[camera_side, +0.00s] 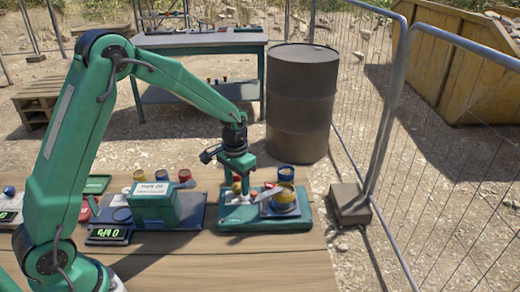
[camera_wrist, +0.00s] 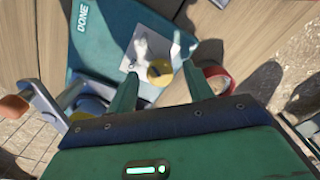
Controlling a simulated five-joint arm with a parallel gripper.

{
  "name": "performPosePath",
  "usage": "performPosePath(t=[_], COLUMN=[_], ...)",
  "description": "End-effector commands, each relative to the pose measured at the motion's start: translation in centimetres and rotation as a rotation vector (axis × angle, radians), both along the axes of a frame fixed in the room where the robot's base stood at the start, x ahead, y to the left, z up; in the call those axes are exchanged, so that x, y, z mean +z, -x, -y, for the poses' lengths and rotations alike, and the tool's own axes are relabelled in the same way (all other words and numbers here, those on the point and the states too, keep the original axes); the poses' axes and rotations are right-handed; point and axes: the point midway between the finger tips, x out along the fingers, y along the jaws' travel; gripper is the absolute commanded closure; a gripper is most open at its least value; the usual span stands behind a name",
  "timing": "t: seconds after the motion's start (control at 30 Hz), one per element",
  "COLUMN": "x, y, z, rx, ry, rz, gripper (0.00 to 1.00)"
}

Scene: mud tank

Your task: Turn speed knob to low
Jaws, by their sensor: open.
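In the wrist view a round yellow knob (camera_wrist: 160,73) with a dark line on it sits on a pale plate (camera_wrist: 128,62) with blurred white marks. I cannot read its setting. My gripper (camera_wrist: 159,76) is open, with one finger on each side of the knob and gaps visible between them. In the side view my gripper (camera_side: 241,188) points down over the left part of a green machine (camera_side: 265,224) on the wooden table. The knob is hard to make out there behind the fingers.
The machine carries a yellow and blue cup (camera_side: 284,197) right of my gripper. A green box (camera_side: 153,207) with a white label and a scale with a lit display (camera_side: 108,235) stand to the left. A blue-rimmed pot (camera_side: 286,173) is behind. The table front is clear.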

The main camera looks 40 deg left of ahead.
Motion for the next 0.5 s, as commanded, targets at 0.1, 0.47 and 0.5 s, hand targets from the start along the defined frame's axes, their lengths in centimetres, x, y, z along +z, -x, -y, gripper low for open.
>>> performPosePath(t=[0.1, 0.47, 0.5], x=[-0.05, -0.01, 0.00], y=[0.00, -0.01, -0.01], z=[0.00, 0.00, 0.00], rx=[0.000, 0.000, 0.000], ry=[0.000, 0.000, 0.000], rz=[0.000, 0.000, 0.001], gripper=[0.49, 0.94, 0.94])
